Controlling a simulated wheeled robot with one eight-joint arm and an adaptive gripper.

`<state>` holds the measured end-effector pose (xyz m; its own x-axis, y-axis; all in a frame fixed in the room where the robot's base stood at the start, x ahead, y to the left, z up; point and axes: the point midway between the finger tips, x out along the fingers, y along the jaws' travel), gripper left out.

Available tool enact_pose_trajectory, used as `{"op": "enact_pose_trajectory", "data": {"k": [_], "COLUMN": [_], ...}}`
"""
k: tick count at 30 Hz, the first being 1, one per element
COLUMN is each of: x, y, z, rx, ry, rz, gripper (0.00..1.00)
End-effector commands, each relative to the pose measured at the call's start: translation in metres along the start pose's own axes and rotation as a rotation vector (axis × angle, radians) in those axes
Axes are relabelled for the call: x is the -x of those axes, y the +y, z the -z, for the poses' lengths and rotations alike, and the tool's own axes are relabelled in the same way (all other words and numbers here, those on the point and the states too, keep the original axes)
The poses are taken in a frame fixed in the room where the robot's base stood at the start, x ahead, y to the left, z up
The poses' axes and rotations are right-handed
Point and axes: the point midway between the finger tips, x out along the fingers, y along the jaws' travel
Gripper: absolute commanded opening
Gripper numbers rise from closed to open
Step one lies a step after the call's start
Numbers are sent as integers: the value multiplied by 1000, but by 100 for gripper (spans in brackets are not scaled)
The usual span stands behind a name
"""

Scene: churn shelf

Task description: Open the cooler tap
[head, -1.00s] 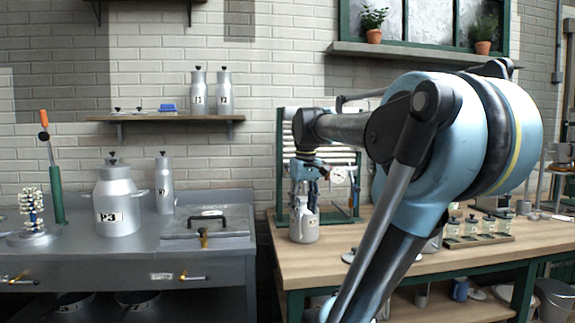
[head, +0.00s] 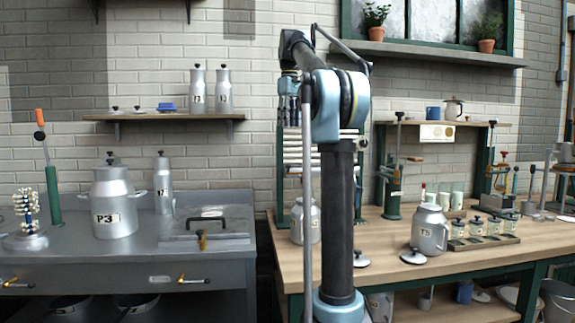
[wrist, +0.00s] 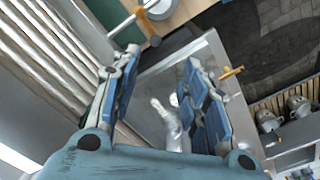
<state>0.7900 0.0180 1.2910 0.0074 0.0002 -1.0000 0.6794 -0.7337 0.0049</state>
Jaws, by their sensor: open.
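The cooler looks to be the white ribbed panel (head: 292,157) in a green frame at the left end of the wooden bench, partly behind my arm. Its ribs (wrist: 58,45) also fill the upper left of the wrist view. An orange lever (wrist: 130,21) beside the ribs, near the top of the wrist view, appears to be the cooler tap.
A metal can (head: 297,222) stands in front of the cooler. A lidded can (head: 429,232) and jars (head: 490,225) stand on the bench at right.

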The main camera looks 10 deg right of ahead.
Motion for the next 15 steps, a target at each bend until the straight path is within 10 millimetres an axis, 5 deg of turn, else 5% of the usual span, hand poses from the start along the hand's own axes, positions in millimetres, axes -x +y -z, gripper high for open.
{"op": "enact_pose_trajectory", "data": {"k": [7,15], "x": [11,-12], "y": [8,7], "z": [10,10], "rx": [36,36], "ry": [-6,-6], "rz": [6,6], "gripper": [41,41]}}
